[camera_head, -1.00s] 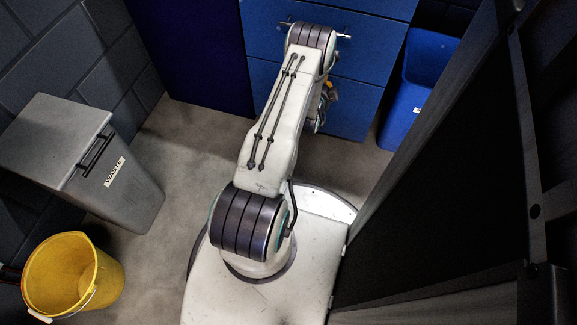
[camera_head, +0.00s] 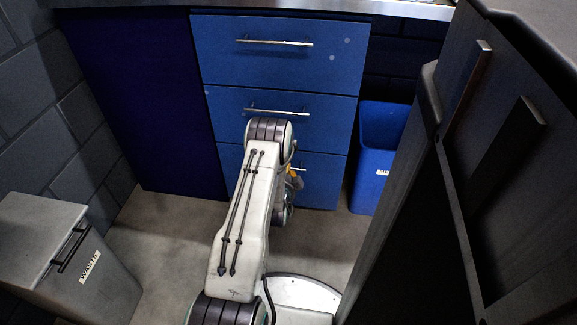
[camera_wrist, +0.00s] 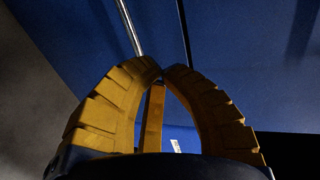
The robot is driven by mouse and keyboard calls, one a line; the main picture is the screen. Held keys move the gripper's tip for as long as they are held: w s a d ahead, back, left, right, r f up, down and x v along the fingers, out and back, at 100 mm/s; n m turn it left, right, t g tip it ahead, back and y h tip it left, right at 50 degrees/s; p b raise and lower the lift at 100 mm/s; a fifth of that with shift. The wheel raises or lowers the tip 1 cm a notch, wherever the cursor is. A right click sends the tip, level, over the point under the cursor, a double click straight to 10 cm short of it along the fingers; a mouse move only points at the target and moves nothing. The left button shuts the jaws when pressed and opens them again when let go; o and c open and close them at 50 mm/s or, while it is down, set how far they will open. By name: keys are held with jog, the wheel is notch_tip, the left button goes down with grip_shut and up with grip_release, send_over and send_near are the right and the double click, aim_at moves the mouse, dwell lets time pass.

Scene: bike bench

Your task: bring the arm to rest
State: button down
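My arm reaches up and forward from my base toward the blue drawer cabinet (camera_head: 270,55) in the head view. My gripper (camera_head: 294,178) is mostly hidden behind the arm's far end there, with only a bit of orange showing. In the wrist view my gripper (camera_wrist: 163,69) has yellow-brown ribbed fingers that curve together until the tips meet. Nothing is seen held between them. Blue cabinet fronts fill the background beyond the fingers, with a metal bar handle (camera_wrist: 129,25) behind the tips.
A grey waste bin (camera_head: 92,285) stands at the lower left. A blue bin (camera_head: 377,150) stands right of the drawers. A large dark panel (camera_head: 440,220) rises close on the right. Bare floor (camera_head: 165,240) lies left of the arm.

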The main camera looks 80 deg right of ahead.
jog(key=p+v, duration=0.1)
jog(key=v, duration=0.5)
jog(key=shift+p, duration=0.4)
jog(key=shift+a, duration=0.15)
